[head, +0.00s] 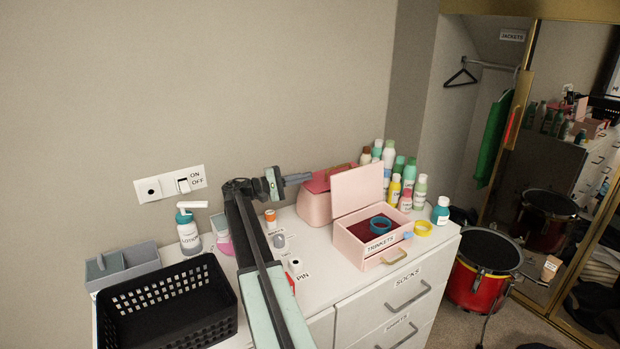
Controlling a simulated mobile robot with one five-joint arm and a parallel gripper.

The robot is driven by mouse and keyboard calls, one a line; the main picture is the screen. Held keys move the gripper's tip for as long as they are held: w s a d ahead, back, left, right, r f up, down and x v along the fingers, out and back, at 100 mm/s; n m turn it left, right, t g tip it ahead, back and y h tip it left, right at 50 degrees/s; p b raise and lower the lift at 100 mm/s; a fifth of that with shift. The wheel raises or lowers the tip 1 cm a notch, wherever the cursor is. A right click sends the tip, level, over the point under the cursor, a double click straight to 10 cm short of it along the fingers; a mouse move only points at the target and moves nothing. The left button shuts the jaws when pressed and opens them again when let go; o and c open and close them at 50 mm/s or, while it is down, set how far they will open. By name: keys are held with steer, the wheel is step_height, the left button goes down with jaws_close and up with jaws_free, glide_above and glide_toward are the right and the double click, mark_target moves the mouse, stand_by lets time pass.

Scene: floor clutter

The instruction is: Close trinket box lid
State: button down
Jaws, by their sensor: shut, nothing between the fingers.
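The pink trinket box (353,250) stands on the white dresser, with a TRINKETS label and a brass handle on its front. Its lid (357,190) is open and stands upright at the back of the box. A teal ring (380,225) lies inside on the dark red lining. My gripper (300,178) is shut and empty, in the air left of the raised lid and apart from it. It points to the right.
A pink bag (314,205) stands behind the box at left. Several bottles (394,190) crowd behind it at right. A yellow ring (423,228) lies at its right. A black basket (170,300) and a lotion bottle (188,234) are at left.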

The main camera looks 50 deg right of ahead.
steer(key=x, duration=0.7)
steer(key=shift+s+d, duration=0.25)
steer(key=shift+d, duration=0.05)
steer(key=shift+s+a+r+p, duration=0.2)
steer(key=shift+s+a+p, duration=0.1)
steer(key=shift+s, duration=0.3)
steer(key=shift+s+a+r+p, duration=0.2)
steer(key=shift+s+p, duration=0.05)
steer(key=shift+s, duration=0.35)
steer(key=shift+s+a+r+p, duration=0.2)
steer(key=shift+s+r+p, duration=0.1)
steer(key=shift+s, duration=0.3)
